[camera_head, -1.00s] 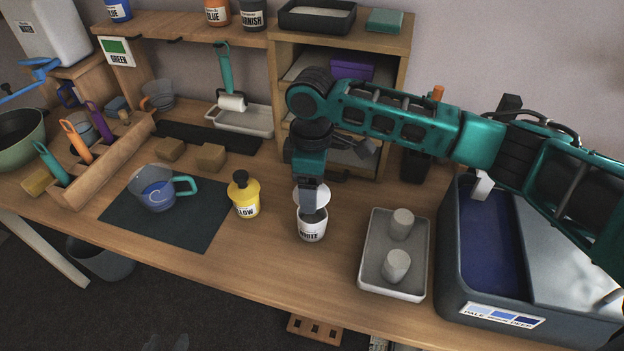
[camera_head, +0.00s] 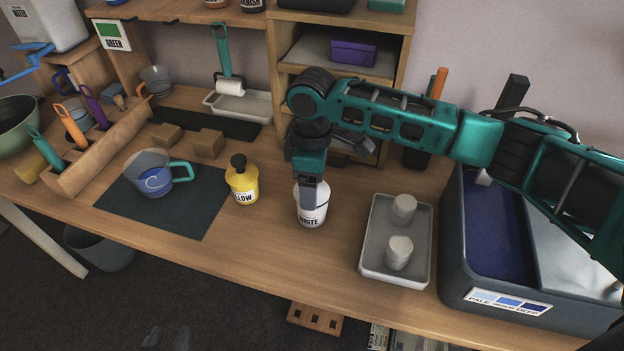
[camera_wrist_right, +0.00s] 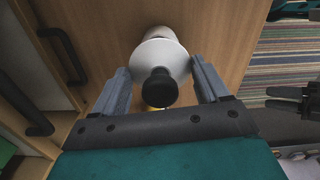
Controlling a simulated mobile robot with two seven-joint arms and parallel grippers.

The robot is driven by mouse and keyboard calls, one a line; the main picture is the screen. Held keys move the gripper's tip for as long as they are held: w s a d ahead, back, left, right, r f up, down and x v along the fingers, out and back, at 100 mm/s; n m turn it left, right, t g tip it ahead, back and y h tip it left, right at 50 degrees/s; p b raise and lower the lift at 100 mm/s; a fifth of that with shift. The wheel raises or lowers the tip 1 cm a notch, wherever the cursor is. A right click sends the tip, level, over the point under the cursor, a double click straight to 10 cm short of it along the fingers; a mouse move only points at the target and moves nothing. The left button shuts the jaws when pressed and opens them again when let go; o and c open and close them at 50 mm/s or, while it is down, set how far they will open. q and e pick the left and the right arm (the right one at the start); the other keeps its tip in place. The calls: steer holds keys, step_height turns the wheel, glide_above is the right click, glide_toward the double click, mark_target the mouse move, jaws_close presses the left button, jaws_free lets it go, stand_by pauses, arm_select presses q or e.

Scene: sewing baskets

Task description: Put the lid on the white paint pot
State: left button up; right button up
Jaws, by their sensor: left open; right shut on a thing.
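The white paint pot (camera_head: 313,222) stands upright on the wooden bench in the head view, right of the yellow pot. My right gripper (camera_head: 311,194) is over its top. In the right wrist view my right gripper (camera_wrist_right: 163,88) is shut on the black knob of the white lid (camera_wrist_right: 176,58). The white pot (camera_wrist_right: 157,33) shows partly beyond the lid. The lid is at the pot's mouth; the gripper hides part of it, and I cannot tell whether it is seated. My left gripper (camera_head: 166,339) is open and empty at the bottom edge, in front of the bench.
The yellow pot (camera_head: 241,186) with a black-knobbed lid stands close on the left. A grey tray (camera_head: 365,262) with two pale cylinders and a large grey tub (camera_head: 452,255) are on the right. A dark mat (camera_head: 203,220) with a jug (camera_head: 150,176) lies farther left.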

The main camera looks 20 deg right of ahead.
steer(key=shift+r+p, duration=0.1)
steer(key=shift+p, duration=0.6)
steer(key=shift+f, duration=0.8)
steer(key=o, duration=1)
steer(key=shift+r, duration=0.1)
step_height(320, 180, up, 13)
steer(key=shift+f+p, duration=0.15)
steer(key=shift+p, duration=0.4)
steer(key=shift+s, duration=0.1)
